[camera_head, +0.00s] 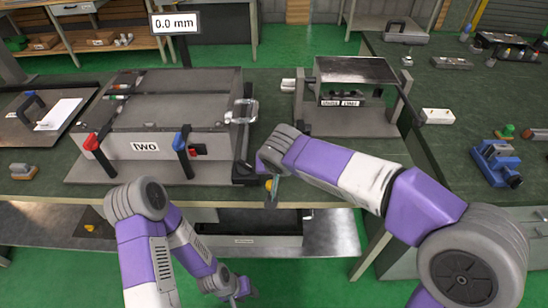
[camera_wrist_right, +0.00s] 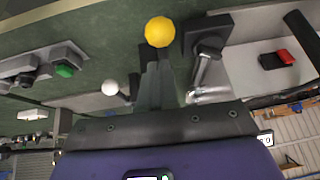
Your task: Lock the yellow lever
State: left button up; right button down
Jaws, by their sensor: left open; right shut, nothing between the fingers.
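The yellow lever's round knob (camera_wrist_right: 160,31) shows in the right wrist view, just beyond my shut right fingers (camera_wrist_right: 157,85). Contact between fingers and knob cannot be told. In the head view a small yellow spot of the knob (camera_head: 268,184) shows beside the right gripper (camera_head: 271,192), at the bench's front edge. The lever's shaft is mostly hidden by the gripper. The grey fixture marked "two" (camera_head: 145,147) stands to the left of it. My left gripper (camera_head: 240,292) is open, low in front of the bench, and small in view.
A red-handled lever (camera_head: 91,142) and a blue-handled lever (camera_head: 179,140) stand on the fixture's front. A metal handle (camera_head: 243,110) is at its right side. Another grey fixture (camera_head: 350,120) stands behind my right arm. A white knob (camera_wrist_right: 109,88) shows near the right fingers.

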jog(key=r, duration=0.3)
jog(key=shift+s+d+p, duration=0.15)
jog(key=shift+s+p, duration=0.15)
jog(key=shift+p, duration=0.1)
pick_arm(q)
notch_tip(320, 180, up, 3)
jog(key=shift+f+p, duration=0.1)
jog(key=shift+p, duration=0.5)
pick_arm(e)
jog(key=s+r, duration=0.5)
jog(key=s, duration=0.2)
jog(key=shift+d, duration=0.45)
jog(key=shift+r, duration=0.1)
